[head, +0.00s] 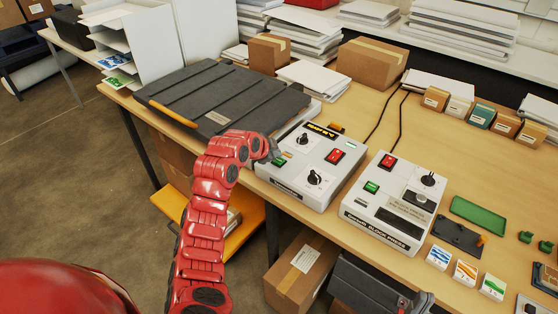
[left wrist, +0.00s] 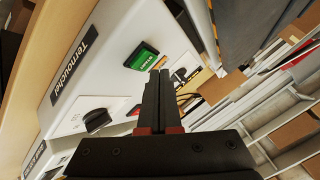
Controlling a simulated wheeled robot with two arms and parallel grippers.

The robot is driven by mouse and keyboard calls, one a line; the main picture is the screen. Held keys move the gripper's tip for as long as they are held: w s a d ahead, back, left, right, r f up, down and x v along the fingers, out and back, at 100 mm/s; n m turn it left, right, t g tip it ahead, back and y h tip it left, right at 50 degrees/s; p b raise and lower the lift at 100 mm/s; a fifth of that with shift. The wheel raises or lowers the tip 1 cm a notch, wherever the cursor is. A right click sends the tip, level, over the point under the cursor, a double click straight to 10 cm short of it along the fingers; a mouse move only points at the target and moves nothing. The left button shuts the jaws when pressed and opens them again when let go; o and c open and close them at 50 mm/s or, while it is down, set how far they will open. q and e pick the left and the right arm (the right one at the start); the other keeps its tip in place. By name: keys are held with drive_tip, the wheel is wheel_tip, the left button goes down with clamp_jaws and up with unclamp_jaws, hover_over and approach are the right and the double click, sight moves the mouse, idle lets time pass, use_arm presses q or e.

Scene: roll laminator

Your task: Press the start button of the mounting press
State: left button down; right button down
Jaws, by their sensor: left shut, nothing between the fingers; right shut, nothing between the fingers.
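A white control box (head: 310,165) with a dark front label stands at the table's front edge, in front of a large dark-lidded press (head: 215,95). Its green button (head: 280,161) is at its left side and also shows in the left wrist view (left wrist: 142,56). My left gripper (head: 277,153) is shut and empty, its tips close beside the green button. In the left wrist view the fingertips (left wrist: 160,76) lie just below and right of the button; I cannot tell whether they touch. My right gripper (head: 424,300) is shut and empty, low at the bottom edge.
A second white box, labelled block press (head: 395,205), stands to the right with its own green button (head: 371,187) and red switch (head: 388,162). The first box has a red switch (head: 334,156) and black knobs (head: 315,177). Cardboard boxes (head: 372,62) and paper stacks stand behind.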

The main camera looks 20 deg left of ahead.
sight(276, 162)
idle(0.9)
use_arm(q)
drive_tip(key=shift+f+b, duration=0.45)
drive_tip(key=shift+b, duration=0.2)
drive_tip(key=shift+f+b, duration=0.45)
drive_tip(key=shift+b, duration=0.1)
idle(0.4)
drive_tip(key=shift+r, duration=0.9)
drive_tip(key=shift+r, duration=2.5)
